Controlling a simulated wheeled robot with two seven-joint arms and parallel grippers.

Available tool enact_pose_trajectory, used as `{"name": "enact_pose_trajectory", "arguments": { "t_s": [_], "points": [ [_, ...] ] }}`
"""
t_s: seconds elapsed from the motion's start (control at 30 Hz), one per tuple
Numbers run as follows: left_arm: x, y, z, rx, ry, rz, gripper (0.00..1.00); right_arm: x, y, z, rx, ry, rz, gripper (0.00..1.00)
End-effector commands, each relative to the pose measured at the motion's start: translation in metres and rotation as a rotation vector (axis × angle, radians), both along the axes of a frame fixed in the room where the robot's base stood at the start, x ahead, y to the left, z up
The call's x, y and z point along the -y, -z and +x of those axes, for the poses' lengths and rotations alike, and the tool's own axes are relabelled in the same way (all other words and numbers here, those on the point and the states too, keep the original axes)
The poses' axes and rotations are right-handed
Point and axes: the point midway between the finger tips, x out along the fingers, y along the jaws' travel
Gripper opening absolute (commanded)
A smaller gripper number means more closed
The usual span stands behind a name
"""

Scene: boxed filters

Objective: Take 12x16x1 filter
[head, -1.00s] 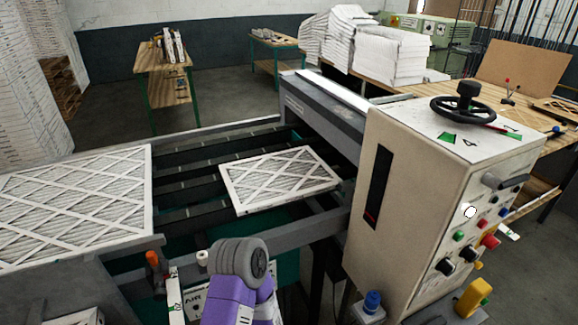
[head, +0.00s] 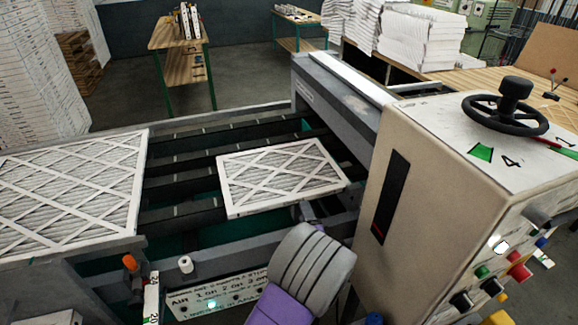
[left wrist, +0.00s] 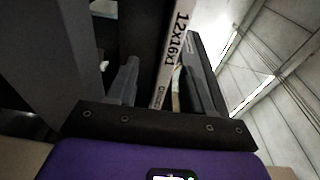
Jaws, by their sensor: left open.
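The smaller white pleated filter (head: 280,175), with a lattice cardboard frame, lies on the dark rails of the machine in the head view. In the left wrist view its narrow edge (left wrist: 176,45) reads "12x16x1". My left gripper (head: 308,213) is at the filter's near edge, partly hidden by my grey wrist. In the left wrist view the left gripper (left wrist: 158,78) is open, and the labelled edge shows between its two fingers. I cannot tell whether either finger touches it. My right gripper is not in view.
A larger filter (head: 68,190) lies on the left side of the machine. A control box (head: 420,190) with a black handwheel (head: 505,108) stands close at right. A label panel (head: 215,296) and a white roll (head: 185,264) are in front. Tables and filter stacks stand behind.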

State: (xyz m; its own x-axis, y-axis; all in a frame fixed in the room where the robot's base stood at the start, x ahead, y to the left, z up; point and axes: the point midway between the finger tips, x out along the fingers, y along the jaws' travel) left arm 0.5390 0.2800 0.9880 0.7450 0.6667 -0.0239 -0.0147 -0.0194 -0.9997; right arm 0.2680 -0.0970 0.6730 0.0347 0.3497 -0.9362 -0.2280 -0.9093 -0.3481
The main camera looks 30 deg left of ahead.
Motion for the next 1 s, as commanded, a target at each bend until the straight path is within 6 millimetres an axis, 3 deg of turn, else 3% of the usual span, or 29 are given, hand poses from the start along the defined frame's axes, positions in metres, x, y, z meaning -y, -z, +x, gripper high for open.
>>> {"name": "enact_pose_trajectory", "arguments": {
  "t_s": [0.6,0.9,1.0],
  "points": [
    [-0.053,-0.005,0.048,0.006,-0.009,0.02,0.51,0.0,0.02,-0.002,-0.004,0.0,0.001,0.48],
    [-0.056,-0.005,0.051,0.004,-0.007,0.02,0.51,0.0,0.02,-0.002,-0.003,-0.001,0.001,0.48],
    [-0.055,-0.005,0.051,0.004,-0.007,0.02,0.36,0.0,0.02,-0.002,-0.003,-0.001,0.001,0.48]
  ]
}}
